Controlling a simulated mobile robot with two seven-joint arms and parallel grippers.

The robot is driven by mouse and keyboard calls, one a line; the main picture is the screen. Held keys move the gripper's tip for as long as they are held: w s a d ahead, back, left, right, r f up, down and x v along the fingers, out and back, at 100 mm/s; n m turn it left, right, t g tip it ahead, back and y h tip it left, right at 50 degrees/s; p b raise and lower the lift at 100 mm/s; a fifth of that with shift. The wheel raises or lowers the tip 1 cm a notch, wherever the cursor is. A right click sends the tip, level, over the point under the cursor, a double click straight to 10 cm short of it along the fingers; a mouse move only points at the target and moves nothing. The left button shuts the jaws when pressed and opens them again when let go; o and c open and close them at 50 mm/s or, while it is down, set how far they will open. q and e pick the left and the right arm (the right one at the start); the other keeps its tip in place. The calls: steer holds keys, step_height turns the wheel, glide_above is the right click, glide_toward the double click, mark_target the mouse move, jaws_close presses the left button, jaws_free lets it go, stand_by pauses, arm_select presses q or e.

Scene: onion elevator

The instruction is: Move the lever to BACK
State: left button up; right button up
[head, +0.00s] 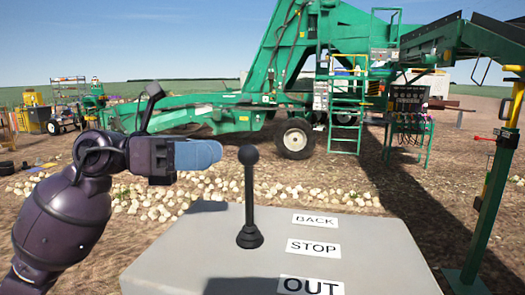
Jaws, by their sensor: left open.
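A black lever (250,195) with a round knob on top stands about upright on a grey box (190,262). Its base is roughly level with the STOP label (313,248), to the left of it. The BACK label (315,220) is farther off and the OUT label (310,287) is nearest to me. My left gripper (208,155) is open, with blue fingertips pointing right toward the lever at about knob height. A gap shows between the fingertips and the knob in the picture. The far finger is hidden or overlapped. My right gripper is out of view.
A green elevator machine (200,112) with wheels and a ladder (345,115) stands behind the box. Onions (165,205) lie on the ground. A green post (490,200) with a red handle stands at right. The air around the lever is clear.

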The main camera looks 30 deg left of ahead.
mark_target(253, 162)
arm_select(q)
steer(key=p+x, duration=0.1)
steer(key=x, duration=0.6)
steer(key=shift+w+d, duration=0.1)
steer(key=shift+d, duration=0.1)
steer(key=shift+w+d, duration=0.25)
steer(key=shift+d, duration=0.2)
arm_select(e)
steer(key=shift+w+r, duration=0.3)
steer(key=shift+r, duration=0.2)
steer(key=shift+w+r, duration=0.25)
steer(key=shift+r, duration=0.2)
arm_select(q)
steer(key=shift+c, duration=0.2)
